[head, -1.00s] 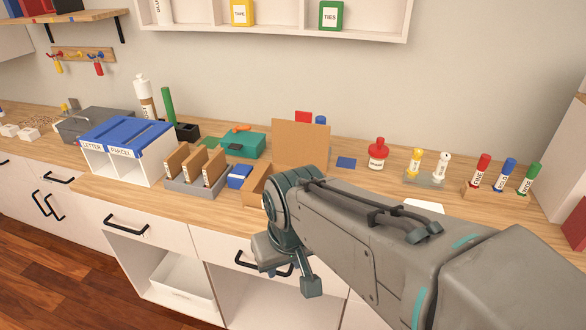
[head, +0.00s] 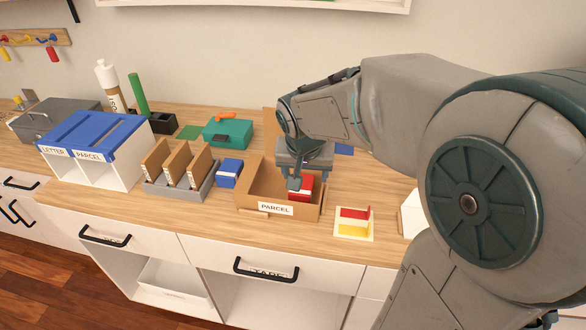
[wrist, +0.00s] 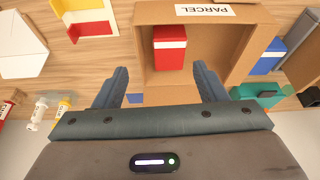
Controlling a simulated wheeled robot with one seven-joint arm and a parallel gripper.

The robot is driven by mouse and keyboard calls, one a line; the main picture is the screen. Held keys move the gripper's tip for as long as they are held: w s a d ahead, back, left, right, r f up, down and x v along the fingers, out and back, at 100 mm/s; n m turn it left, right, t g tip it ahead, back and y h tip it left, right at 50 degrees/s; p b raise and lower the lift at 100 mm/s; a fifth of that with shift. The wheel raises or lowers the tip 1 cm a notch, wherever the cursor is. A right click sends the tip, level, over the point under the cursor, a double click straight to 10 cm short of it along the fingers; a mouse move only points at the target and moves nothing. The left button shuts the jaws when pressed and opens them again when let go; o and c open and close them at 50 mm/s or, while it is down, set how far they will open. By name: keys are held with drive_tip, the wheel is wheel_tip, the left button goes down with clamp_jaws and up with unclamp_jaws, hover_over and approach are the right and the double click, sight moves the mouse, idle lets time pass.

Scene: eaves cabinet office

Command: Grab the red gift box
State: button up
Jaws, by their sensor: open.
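The red gift box (head: 303,183) with a white band sits inside an open brown carton labelled PARCEL (head: 276,209), at its right side. In the wrist view the red gift box (wrist: 170,54) is ahead of my fingertips and lies between their lines, with the carton (wrist: 222,72) around it. My gripper (head: 294,184) is above the carton, close to the box, and partly hides it in the head view. In the wrist view my gripper (wrist: 161,70) is open, with nothing between its fingers.
A blue box (head: 229,172) and a grey divider tray (head: 182,187) stand left of the carton. A red and yellow folded card (head: 353,223) lies to its right. A teal case (head: 228,132) is behind. The carton walls rise around the red box.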

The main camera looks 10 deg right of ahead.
drive_tip(key=shift+m, duration=0.4)
drive_tip(key=w+f, duration=0.4)
drive_tip(key=f, duration=0.1)
drive_tip(key=w+f, duration=0.2)
drive_tip(key=f, duration=0.1)
drive_tip(key=shift+w+d+f, duration=0.15)
drive_tip(key=shift+d, duration=0.1)
drive_tip(key=shift+w+p+x, duration=0.15)
drive_tip(key=shift+p+x, duration=0.15)
drive_tip(key=shift+x, duration=1.05)
drive_tip(key=shift+w+p+x, duration=0.2)
drive_tip(key=shift+p+x, duration=0.1)
drive_tip(key=shift+x, duration=1)
drive_tip(key=shift+d, duration=0.2)
drive_tip(key=c, duration=0.8)
